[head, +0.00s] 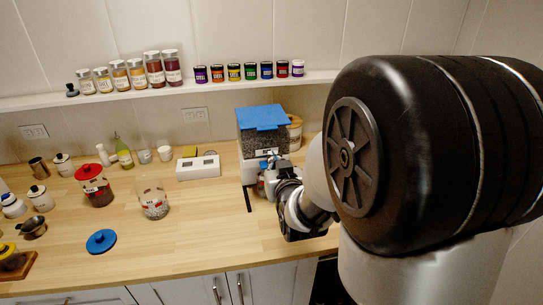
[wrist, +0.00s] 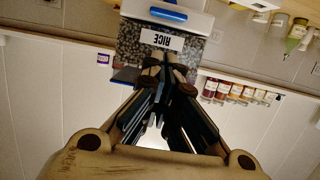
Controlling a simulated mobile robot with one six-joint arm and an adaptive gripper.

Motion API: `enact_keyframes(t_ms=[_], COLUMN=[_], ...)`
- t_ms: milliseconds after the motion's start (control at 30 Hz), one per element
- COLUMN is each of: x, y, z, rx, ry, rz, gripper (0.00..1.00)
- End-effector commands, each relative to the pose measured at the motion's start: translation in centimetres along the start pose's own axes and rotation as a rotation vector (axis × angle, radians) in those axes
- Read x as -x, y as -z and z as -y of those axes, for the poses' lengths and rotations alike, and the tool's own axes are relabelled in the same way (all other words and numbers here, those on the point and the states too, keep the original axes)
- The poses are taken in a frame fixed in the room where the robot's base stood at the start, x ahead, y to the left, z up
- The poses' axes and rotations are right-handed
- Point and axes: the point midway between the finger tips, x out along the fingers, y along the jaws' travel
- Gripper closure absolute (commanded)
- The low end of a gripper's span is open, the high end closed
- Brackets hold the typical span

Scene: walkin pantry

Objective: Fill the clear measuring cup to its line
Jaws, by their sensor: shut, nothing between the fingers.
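A dispenser with a blue lid (head: 262,117) and a clear, grain-filled bin (head: 265,143) stands at the back of the counter. In the wrist view, which is upside down, its bin carries a RICE label (wrist: 162,40) and a blue bar (wrist: 166,12) shows on its white front. My gripper (head: 270,165) is shut and empty, its fingertips at the front of the dispenser; they also show in the wrist view (wrist: 168,62). A clear open container (head: 152,197) with red marks and pale contents stands left on the counter; I cannot tell whether it is the measuring cup. My arm hides the dispenser's lower front.
A blue round lid (head: 101,242) lies on the counter, near a red-lidded jar (head: 95,190). A white scale-like box (head: 198,167) stands left of the dispenser. Several spice jars (head: 248,72) line the shelf above. The counter's front middle is clear.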

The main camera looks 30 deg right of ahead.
Motion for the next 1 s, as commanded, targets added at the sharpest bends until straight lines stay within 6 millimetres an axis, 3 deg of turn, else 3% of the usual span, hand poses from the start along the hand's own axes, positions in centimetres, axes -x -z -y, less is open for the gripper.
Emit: enact_keyframes(t_ms=[233, 767, 867, 1000], x=[2.3, 2.5, 2.9, 4.8], y=[0.2, 0.2, 0.3, 0.1], z=[0.0, 0.0, 0.5, 2.2], rx=[0.0, 0.0, 0.003, 0.016], ry=[0.0, 0.0, 0.008, 0.04], rz=[-0.004, -0.003, 0.02, 0.129], gripper=[1.0, 1.0, 1.0, 1.0])
